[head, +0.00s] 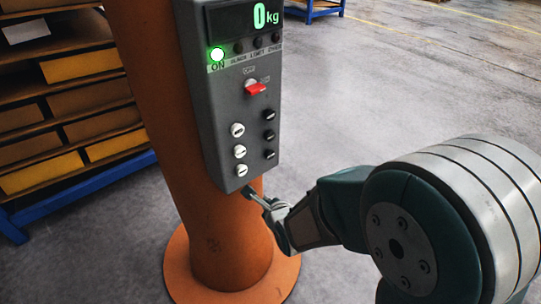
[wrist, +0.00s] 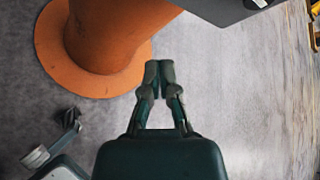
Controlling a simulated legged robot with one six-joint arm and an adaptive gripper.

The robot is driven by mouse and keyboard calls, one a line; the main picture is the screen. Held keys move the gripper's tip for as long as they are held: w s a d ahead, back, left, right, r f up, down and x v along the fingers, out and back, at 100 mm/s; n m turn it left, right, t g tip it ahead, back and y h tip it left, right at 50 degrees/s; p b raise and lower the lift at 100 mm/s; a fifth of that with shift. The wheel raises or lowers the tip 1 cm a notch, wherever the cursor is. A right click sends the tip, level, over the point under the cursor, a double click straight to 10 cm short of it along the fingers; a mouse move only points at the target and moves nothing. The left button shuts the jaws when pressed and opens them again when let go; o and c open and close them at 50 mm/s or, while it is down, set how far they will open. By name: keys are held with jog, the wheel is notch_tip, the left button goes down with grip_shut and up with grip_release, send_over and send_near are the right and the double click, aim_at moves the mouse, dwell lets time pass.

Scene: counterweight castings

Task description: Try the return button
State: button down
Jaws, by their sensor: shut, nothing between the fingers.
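A grey control box (head: 225,110) is mounted on an orange column (head: 165,90). Its lower face has a column of white buttons (head: 239,151) on the left and a column of black buttons (head: 269,135) on the right. I cannot read which one is the return button. A red switch (head: 256,88) sits above them. My gripper (head: 247,192) is shut and empty, just below the box's lower edge in the picture, apart from the buttons. In the wrist view its fingertips (wrist: 159,70) meet over the floor, and the box's grey edge (wrist: 215,10) shows at the top.
The display (head: 245,18) reads 0 kg, and the green ON lamp (head: 217,54) is lit beside several dark lamps. The column's round orange base (head: 180,275) stands on the floor. A blue rack with boxes (head: 75,130) is at left.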

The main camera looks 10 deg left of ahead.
aim_at(269, 154)
jog(key=w+d+r+m+t+h, duration=0.4)
jog(key=w+d+m, duration=0.1)
jog(key=d+m, duration=0.2)
jog(key=shift+d+r+t, duration=0.25)
jog(key=shift+d+t, duration=0.05)
jog(key=shift+d, duration=0.15)
jog(key=w+a, duration=0.5)
jog(key=a, duration=0.2)
jog(key=shift+w, duration=0.3)
dwell(1.0)
jog(key=shift+w+a+r, duration=0.1)
jog(key=shift+w+a, duration=0.1)
jog(key=shift+w, duration=0.05)
